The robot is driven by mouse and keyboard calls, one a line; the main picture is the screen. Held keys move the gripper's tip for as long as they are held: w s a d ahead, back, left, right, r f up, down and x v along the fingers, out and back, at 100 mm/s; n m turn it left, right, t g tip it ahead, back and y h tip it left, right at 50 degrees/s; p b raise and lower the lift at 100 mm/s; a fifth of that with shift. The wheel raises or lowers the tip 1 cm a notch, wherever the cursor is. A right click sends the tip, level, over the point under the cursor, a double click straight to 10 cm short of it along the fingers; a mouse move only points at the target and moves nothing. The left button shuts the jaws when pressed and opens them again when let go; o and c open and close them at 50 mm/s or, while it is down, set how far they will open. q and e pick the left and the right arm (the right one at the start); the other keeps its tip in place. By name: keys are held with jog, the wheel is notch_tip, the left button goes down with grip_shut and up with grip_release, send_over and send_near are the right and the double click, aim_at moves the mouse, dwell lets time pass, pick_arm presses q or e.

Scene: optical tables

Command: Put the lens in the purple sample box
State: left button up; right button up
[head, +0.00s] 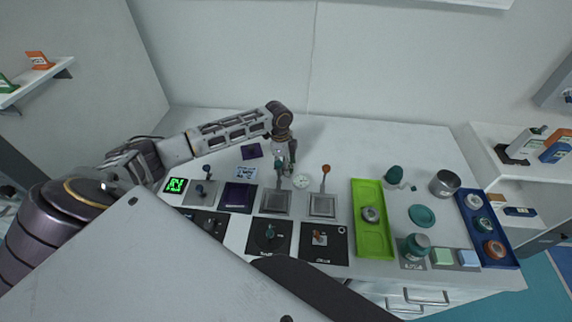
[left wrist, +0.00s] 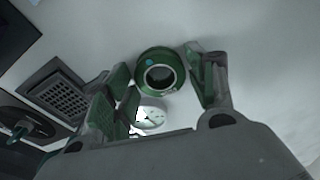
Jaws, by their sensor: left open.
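My left gripper (head: 286,163) reaches in from the left over the middle of the table, fingers apart. In the left wrist view, a green-rimmed round piece with a dark centre, apparently the lens (left wrist: 160,74), shows between the open fingers of the left gripper (left wrist: 160,84). I cannot tell whether they touch it. In the head view it is mostly hidden by the gripper. A small dark purple box (head: 251,151) lies left of the gripper, and a larger dark purple tray (head: 238,197) is nearer; I cannot tell which is the sample box. My right gripper is not in view.
A white round dial (head: 301,181) sits just right of the gripper. A lime green tray (head: 373,235) and a blue tray (head: 500,252) lie to the right. The table's back strip is clear.

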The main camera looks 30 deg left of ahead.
pick_arm(q)
jog(key=shift+r, duration=0.1)
notch_tip(320, 180, up, 12)
jog(key=a+b, duration=0.1)
jog(key=shift+s+a, duration=0.15)
jog(key=shift+a, duration=0.1)
dwell(0.4)
jog(key=shift+o, duration=0.2)
